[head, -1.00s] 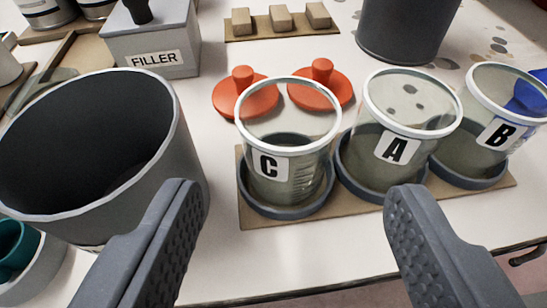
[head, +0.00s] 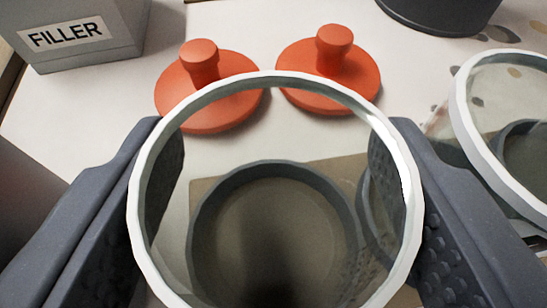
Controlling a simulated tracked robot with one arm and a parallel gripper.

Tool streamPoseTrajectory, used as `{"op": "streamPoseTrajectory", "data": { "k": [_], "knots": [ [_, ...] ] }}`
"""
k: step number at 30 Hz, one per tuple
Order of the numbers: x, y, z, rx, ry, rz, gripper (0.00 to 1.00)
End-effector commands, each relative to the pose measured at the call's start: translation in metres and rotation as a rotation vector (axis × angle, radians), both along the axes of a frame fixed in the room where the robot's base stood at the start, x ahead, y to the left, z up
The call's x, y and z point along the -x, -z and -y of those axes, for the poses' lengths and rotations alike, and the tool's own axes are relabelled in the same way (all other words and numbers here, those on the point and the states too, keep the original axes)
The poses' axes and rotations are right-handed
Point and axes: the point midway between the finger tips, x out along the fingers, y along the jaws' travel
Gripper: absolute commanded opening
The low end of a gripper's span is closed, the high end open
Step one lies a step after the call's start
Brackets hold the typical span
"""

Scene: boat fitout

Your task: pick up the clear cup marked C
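The clear cup marked C (head: 134,210) stands between my gripper's fingers, seen from above. It has a white rim and looks empty. Its label is out of view. My gripper (head: 277,175) straddles the cup, one dark finger on each side, tips below the rim. The fingers are spread about as wide as a moment ago and look open; whether the pads touch the wall is unclear. A dark ring holder (head: 275,169) shows through the cup. I cannot tell whether the cup is lifted from it.
Another clear cup (head: 462,125) stands close on the right, near my right finger. Two orange knobbed lids (head: 205,95) (head: 331,80) lie just behind. A grey FILLER box (head: 75,35) is at the upper left and a dark container (head: 440,12) at the upper right.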

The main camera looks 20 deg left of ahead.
Motion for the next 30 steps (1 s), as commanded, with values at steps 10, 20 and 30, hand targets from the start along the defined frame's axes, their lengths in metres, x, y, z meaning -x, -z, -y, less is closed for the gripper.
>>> {"op": "streamPoseTrajectory", "data": {
  "k": [10, 20, 30],
  "knots": [
    [-0.009, 0.004, -0.003, 0.002, 0.001, -0.001, 0.57],
    [-0.009, 0.004, -0.003, 0.002, 0.001, -0.001, 0.3],
    [-0.009, -0.012, -0.003, 0.002, 0.001, -0.001, 0.3]
  ]
}}
